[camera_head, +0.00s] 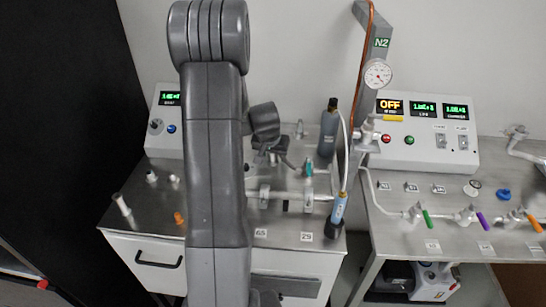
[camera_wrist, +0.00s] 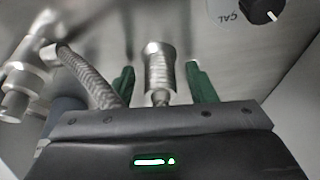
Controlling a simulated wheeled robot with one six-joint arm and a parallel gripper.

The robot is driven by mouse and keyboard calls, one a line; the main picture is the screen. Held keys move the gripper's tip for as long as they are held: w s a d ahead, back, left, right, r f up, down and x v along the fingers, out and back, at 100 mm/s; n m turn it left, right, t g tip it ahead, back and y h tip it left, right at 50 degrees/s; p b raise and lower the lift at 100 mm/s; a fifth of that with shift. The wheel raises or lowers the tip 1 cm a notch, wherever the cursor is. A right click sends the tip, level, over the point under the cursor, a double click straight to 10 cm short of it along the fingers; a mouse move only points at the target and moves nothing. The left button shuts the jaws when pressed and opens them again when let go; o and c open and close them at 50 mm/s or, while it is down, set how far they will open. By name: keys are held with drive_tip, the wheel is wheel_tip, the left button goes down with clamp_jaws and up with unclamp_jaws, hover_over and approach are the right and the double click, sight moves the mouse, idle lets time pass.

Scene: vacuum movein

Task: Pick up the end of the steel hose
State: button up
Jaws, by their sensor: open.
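My gripper (camera_wrist: 161,76) shows in the wrist view with its two green fingers apart. A shiny ribbed metal end piece (camera_wrist: 158,68) stands between the fingers, with a visible gap on each side. A grey braided steel hose (camera_wrist: 88,72) curves down on the left, outside the left finger, and passes out of sight behind the gripper body. Its join to the end piece is hidden. In the head view my arm covers much of the left bench, and the fingers cannot be made out there.
Metal pipe fittings (camera_wrist: 22,75) stand left of the hose. A control box with a CAL knob (camera_wrist: 259,10) is at upper right. A gap separates the benches.

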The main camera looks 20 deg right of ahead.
clamp_jaws()
drive_tip(key=shift+r, duration=0.1)
